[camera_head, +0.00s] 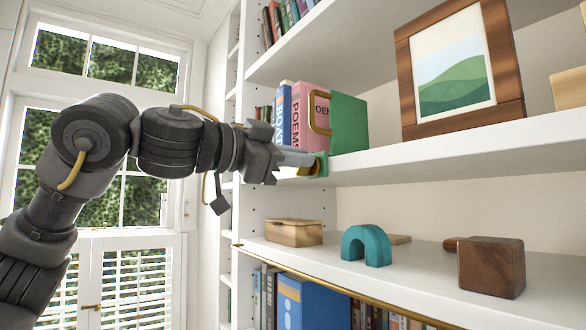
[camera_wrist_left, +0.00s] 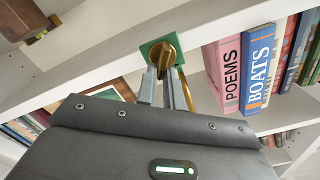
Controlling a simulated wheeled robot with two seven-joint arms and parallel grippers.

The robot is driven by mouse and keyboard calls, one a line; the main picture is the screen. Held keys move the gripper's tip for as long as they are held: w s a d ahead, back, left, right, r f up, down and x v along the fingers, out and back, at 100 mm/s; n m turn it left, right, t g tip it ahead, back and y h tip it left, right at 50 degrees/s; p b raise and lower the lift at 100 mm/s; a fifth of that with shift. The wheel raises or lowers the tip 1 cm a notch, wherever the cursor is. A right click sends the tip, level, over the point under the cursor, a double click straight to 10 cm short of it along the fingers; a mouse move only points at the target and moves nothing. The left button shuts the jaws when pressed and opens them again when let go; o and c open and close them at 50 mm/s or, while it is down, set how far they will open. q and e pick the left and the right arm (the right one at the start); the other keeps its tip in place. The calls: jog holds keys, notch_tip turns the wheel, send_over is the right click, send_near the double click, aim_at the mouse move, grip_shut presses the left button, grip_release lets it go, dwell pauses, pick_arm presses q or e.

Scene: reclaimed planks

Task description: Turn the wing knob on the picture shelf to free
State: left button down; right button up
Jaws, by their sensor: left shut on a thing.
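The wing knob is brass on a green square plate (camera_head: 321,165), fixed to the front edge of the white picture shelf (camera_head: 450,150). My left gripper (camera_head: 300,164) reaches in from the left, level with the shelf edge, and is shut on the wing knob. The left wrist view shows its two grey fingers (camera_wrist_left: 163,80) close together at the knob. The fingers partly hide the knob, and I can read no marking on the plate. My right gripper is not in view.
Above the knob stand a blue book, a pink book (camera_head: 308,112) and a green block (camera_head: 348,122) with a brass handle. A framed picture (camera_head: 459,65) is farther right. The shelf below holds a wooden box (camera_head: 294,232), teal arch (camera_head: 367,243) and brown block (camera_head: 491,267).

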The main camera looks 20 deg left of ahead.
pick_arm(q)
jog(key=m, duration=0.2)
jog(key=m+b, duration=0.2)
jog(key=m, duration=0.1)
jog(key=shift+s+d+f+m, duration=0.2)
jog(key=shift+f+m, duration=0.1)
jog(key=shift+f, duration=0.05)
jog(key=m, duration=0.5)
jog(key=shift+f+b, duration=0.25)
jog(key=shift+b, duration=0.05)
jog(key=shift+m, duration=0.3)
jog(key=c, duration=1.5)
grip_release()
jog(key=shift+s+a+f+b, duration=0.15)
jog(key=shift+s+a+b, duration=0.15)
jog(key=shift+s+b, duration=0.15)
jog(key=b+v, duration=0.4)
jog(key=v, duration=0.5)
jog(key=shift+s+a, duration=0.2)
jog(key=shift+s, duration=0.05)
